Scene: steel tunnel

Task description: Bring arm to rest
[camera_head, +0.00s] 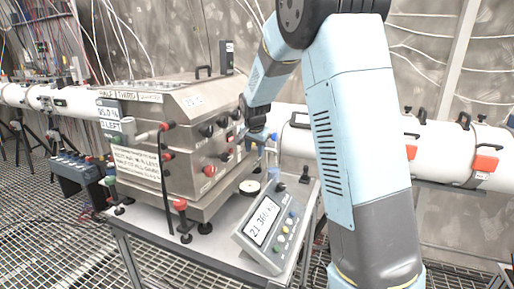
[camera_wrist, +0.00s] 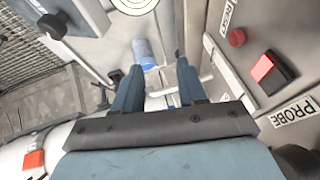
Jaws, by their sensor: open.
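My arm (camera_head: 360,130) is light blue and grey. In the head view it rises on the right, bends at the top and reaches down to the right side of a steel box. My gripper (camera_head: 259,136) is small there, close to the box's knobbed face and partly hidden by my wrist. In the wrist view my gripper (camera_wrist: 157,75) is open, with its two blue-grey fingers apart. A small blue and pale cylinder (camera_wrist: 145,52) stands just beyond the fingertips. I see no object clamped between the fingers.
The steel box (camera_head: 165,180) with knobs stands on a metal table (camera_head: 145,240). A tilted display console (camera_head: 265,225) and a round dial (camera_head: 249,187) are in front of my gripper. A white pipe (camera_head: 455,150) runs behind my arm. A red switch (camera_wrist: 268,68) is on the panel at right.

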